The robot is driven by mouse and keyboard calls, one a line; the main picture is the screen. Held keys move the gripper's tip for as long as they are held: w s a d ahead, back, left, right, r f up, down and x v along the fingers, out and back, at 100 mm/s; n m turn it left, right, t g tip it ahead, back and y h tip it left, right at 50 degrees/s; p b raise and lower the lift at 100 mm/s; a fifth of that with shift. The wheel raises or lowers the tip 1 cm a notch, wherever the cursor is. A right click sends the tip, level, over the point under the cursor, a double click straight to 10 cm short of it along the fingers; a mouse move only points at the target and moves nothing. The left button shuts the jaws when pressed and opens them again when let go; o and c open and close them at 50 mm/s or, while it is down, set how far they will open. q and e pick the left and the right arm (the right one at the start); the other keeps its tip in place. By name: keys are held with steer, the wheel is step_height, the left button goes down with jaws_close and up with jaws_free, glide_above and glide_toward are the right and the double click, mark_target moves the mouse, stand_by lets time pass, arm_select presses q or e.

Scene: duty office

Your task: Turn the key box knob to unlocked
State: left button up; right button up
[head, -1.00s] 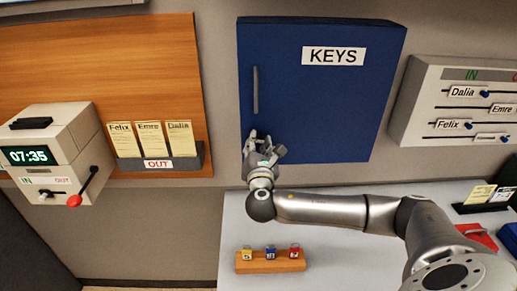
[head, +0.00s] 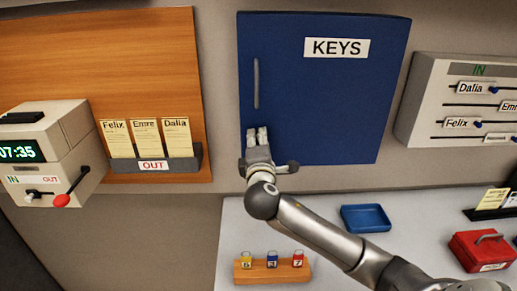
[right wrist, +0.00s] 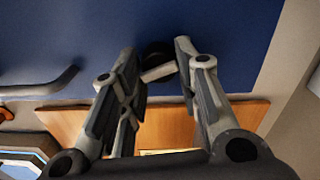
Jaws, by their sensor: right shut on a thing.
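The blue key box (head: 330,105), labelled KEYS, is on the wall with its door closed and a vertical grey handle (head: 256,84) at its left side. My right gripper (head: 257,136) is at the lower left of the door, below the handle, and hides the knob in the head view. In the right wrist view, a small dark round knob (right wrist: 158,47) shows between the fingertips of the right gripper (right wrist: 160,58), against the blue door. The gripper is shut on it. Any lock marking is hidden. My left gripper is not in view.
A wooden board with an OUT card rack (head: 155,164) and a time clock (head: 45,150) are at left. An IN board (head: 470,100) is at right. Below are a key block (head: 272,277), a blue tray (head: 366,218) and a red box (head: 483,250).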

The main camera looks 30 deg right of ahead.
steer(key=shift+m+b, duration=0.95)
steer(key=shift+m, duration=1.25)
steer(key=o, duration=1)
steer(key=shift+s+a, duration=0.1)
steer(key=shift+s, duration=0.05)
steer(key=v, duration=1.1)
steer(key=shift+s+a, duration=0.1)
steer(key=shift+s, duration=0.25)
